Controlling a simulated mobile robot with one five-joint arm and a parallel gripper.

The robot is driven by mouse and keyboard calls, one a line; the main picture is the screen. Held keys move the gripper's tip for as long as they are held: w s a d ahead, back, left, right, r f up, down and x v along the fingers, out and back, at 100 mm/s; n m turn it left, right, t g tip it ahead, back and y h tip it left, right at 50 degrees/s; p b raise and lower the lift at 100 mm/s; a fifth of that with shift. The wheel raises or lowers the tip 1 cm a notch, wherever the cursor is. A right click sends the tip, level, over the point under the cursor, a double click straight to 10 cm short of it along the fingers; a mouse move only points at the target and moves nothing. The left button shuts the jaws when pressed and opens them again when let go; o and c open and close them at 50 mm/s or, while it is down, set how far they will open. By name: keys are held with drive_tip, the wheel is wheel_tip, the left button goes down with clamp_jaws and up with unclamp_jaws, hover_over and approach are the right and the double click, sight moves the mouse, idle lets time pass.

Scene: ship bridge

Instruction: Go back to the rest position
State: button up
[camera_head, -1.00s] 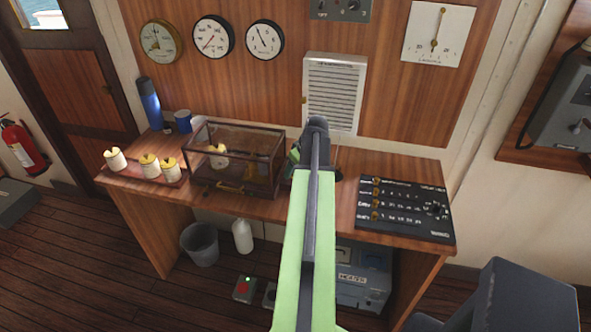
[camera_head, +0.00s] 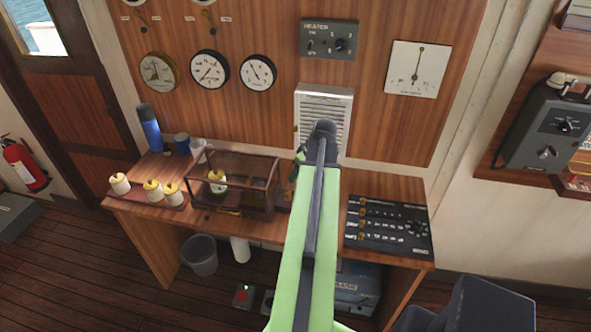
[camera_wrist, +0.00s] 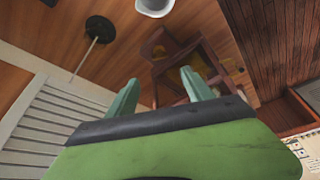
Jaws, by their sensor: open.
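My green arm reaches up from the bottom of the head view over the wooden console desk (camera_head: 385,187). My gripper shows in the wrist view (camera_wrist: 160,97) as two pale green fingers set apart, with nothing between them. In the head view the gripper is mostly hidden behind the end of my arm, in front of the white louvred panel (camera_head: 338,106). A brown-framed glass case (camera_head: 262,170) stands on the desk just left of my arm, with a white-and-yellow piece (camera_head: 217,182) showing in it.
Several white-and-yellow pieces stand on a tray (camera_head: 140,197) at the desk's left. A blue flask (camera_head: 149,128), a blue cup (camera_head: 182,144) and a white cup (camera_head: 198,150) stand behind. A black switch panel (camera_head: 388,228) lies right of my arm. A dark chair (camera_head: 470,306) is at lower right.

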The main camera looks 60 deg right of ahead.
drive_tip(key=shift+v, duration=0.85)
drive_tip(key=shift+f, duration=0.1)
